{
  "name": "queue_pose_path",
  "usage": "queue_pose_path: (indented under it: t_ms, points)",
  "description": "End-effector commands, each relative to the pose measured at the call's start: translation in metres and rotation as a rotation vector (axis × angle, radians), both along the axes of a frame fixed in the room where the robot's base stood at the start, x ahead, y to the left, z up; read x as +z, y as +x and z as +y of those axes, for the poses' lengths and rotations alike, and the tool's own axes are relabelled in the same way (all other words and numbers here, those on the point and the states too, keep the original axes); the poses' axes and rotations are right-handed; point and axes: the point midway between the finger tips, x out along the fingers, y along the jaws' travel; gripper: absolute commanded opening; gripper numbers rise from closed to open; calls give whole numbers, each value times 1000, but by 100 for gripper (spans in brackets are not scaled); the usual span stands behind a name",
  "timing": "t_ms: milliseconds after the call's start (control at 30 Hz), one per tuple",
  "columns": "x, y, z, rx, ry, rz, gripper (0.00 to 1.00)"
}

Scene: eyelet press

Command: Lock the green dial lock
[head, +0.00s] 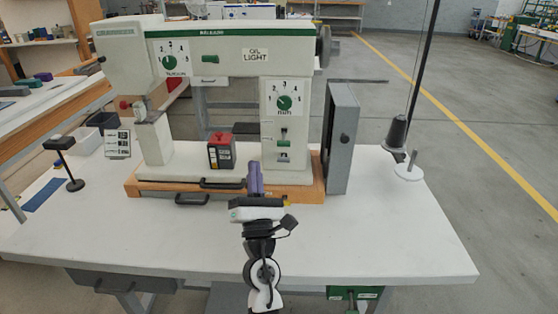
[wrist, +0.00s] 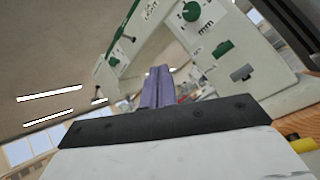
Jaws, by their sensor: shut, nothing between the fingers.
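The machine's front post carries a green dial (head: 284,101) on a white numbered plate, with a small green part (head: 284,143) below it. A second green dial (head: 171,62) is on the upper left head, with a green lever (head: 210,60) to its right. I cannot tell which part is the lock, or its state. In the wrist view the post's dial (wrist: 190,12) is at the top, with the green part (wrist: 223,47) below it. My gripper (head: 255,178) has purple fingers, shut and empty, low in front of the machine. It also shows in the wrist view (wrist: 156,88).
A red-topped dark box (head: 221,150) stands on the machine base left of my gripper. A grey panel (head: 341,137) stands right of the post, and a thread cone stand (head: 408,172) beyond it. A black-topped stand (head: 73,165) is at left. The table's front right (head: 400,245) is clear.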

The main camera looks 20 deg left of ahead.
Motion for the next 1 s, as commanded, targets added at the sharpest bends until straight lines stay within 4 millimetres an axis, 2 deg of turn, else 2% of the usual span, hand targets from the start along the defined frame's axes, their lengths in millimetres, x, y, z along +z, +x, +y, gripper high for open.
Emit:
queue_pose_path:
  t_ms: [33,100,200,300,500,1000]
  points:
    - [-20,12,-14,-111,-103,2,0]
    - [-40,22,-29,-237,-230,-5,0]
    - [-61,32,-45,-360,-365,-11,0]
    - [-73,36,-54,-428,-446,-15,0]
    - [-80,39,-60,-469,-495,-18,0]
    - [-74,36,-58,-464,-491,-19,0]
